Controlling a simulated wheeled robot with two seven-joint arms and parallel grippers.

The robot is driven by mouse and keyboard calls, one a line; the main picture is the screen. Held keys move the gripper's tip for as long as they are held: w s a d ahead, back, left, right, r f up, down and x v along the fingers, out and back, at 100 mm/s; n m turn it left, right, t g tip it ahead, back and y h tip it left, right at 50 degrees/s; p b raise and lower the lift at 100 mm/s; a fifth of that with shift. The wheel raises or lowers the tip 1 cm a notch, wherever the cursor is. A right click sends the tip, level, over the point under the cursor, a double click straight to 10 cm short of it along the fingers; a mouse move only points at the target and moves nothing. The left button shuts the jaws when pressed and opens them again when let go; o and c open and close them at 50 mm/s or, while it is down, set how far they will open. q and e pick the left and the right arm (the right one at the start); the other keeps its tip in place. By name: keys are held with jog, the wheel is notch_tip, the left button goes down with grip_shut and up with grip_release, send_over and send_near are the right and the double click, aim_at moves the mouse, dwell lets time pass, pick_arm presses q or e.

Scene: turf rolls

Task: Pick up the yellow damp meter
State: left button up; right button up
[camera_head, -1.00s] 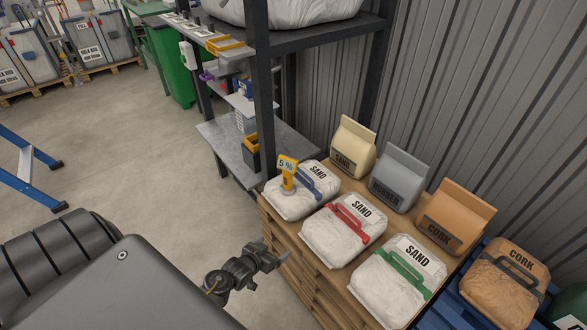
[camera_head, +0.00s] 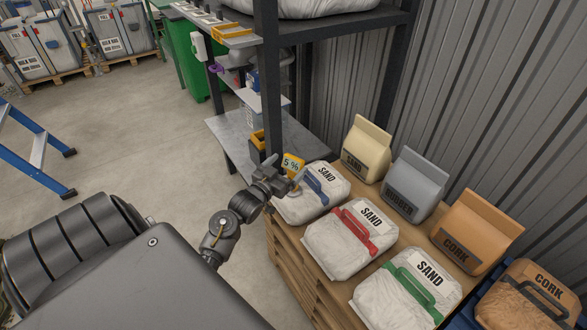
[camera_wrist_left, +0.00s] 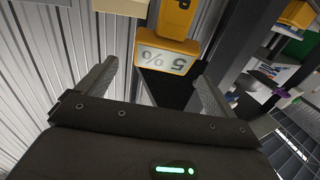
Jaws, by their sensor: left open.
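The yellow damp meter (camera_head: 293,164) stands on the white sand bag with the blue handle (camera_head: 318,193), its display reading 5 %. My left gripper (camera_head: 284,178) is right beside the meter in the head view and hides its lower part. In the left wrist view the meter (camera_wrist_left: 167,55) shows upside down, beyond and between the two open fingers (camera_wrist_left: 152,90). The fingers look open and empty; I cannot tell whether either touches the meter. My right gripper is not in view.
Sand bags with a red handle (camera_head: 350,240) and a green handle (camera_head: 407,290) lie on the pallet stack. Upright rubber (camera_head: 412,185) and cork (camera_head: 475,230) bags stand behind. A dark shelf post (camera_head: 267,80) rises close behind the gripper.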

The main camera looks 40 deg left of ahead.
aim_at(292, 160)
pick_arm(q)
jog(key=shift+w+a, duration=0.2)
jog(key=shift+w, duration=1.25)
jog(key=shift+w+a, duration=0.2)
jog(key=shift+w, duration=1.25)
jog(key=shift+c, duration=0.4)
jog(key=c, duration=1.7)
